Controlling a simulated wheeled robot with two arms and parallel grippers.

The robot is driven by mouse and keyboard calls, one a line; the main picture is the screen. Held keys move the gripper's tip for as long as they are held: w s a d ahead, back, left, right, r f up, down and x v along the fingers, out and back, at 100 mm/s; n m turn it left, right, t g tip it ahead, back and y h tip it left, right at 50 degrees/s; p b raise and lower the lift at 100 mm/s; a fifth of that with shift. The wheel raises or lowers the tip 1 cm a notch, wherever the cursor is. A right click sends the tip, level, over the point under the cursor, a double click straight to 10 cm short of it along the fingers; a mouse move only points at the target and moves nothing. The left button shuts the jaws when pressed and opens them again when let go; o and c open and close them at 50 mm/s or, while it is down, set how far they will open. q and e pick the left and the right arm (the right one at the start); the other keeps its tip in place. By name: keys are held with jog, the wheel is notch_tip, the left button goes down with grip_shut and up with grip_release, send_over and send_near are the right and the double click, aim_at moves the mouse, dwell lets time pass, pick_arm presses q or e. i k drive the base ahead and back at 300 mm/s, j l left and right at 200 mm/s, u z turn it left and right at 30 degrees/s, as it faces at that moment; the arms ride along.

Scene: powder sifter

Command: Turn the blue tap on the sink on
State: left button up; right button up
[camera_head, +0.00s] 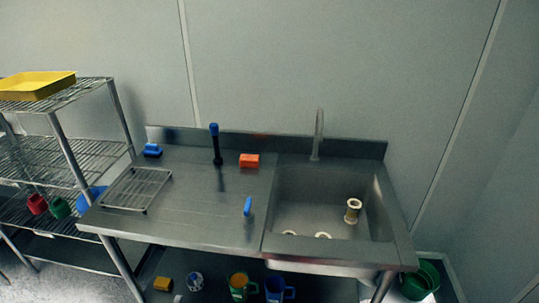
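The steel sink (280,215) is at the right end of a steel counter, against the back wall. A silver curved faucet (318,137) stands upright at its back edge. I cannot make out a blue tap handle on that faucet. A dark upright post with a blue top (214,130) stands at the back of the counter, left of the sink. A small blue piece (248,206) is on the counter near the sink's left edge. I cannot tell whether either blue thing is the tap. Neither of my grippers is in view.
An orange block (249,160), a blue item (152,151) and a wire rack (137,189) are on the counter. A pale cylindrical piece (352,210) stands in the basin. Wire shelving with a yellow tray (38,84) is at left. A green bucket (420,281) is at lower right.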

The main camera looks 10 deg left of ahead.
aim_at(247, 210)
jog(key=j+u, duration=0.7)
jog(key=i+j+u, duration=0.1)
jog(key=u, duration=0.25)
